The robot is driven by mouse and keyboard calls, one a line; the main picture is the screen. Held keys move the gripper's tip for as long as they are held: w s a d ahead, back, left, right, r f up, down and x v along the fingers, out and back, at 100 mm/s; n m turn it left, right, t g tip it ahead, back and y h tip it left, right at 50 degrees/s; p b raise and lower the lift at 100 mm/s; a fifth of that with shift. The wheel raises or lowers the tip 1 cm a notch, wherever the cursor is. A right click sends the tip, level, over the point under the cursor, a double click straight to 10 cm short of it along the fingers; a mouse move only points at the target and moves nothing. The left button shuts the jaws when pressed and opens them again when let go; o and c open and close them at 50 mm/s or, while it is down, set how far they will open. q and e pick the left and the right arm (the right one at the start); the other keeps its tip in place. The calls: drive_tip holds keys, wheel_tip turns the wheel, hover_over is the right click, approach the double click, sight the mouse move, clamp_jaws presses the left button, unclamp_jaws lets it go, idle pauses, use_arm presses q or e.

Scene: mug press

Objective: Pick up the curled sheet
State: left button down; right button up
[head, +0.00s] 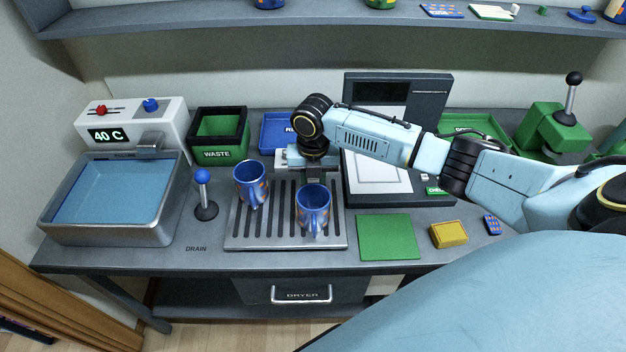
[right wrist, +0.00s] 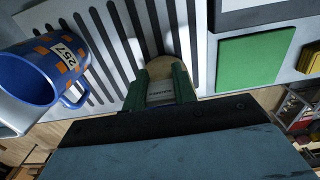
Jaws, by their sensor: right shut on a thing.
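My right gripper (head: 314,172) is over the back of the ribbed drain rack (head: 234,238), behind the right-hand mug. In the right wrist view its two green fingers (right wrist: 160,90) are shut on a small tan, rounded piece (right wrist: 163,70), which looks like the curled sheet. The rack's slats lie beyond it; I cannot tell how high it is held. In the head view the sheet is hidden by the gripper and mug. Two blue mugs with orange squares, the left one (head: 250,187) and the right one (head: 313,209), stand on the rack. My left gripper is not in view.
A water basin (head: 108,232) and a blue-knobbed lever (head: 204,192) stand left. A green waste bin (head: 219,140) and blue tray (head: 279,132) are behind. A dark press-like unit (head: 430,97), green mat (head: 388,237) and yellow block (head: 449,234) are right.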

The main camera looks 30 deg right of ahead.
wheel_tip(320, 180, up, 10)
drive_tip(key=shift+r, duration=0.1)
drive_tip(key=shift+r+p, duration=2.25)
drive_tip(key=shift+p, duration=0.4)
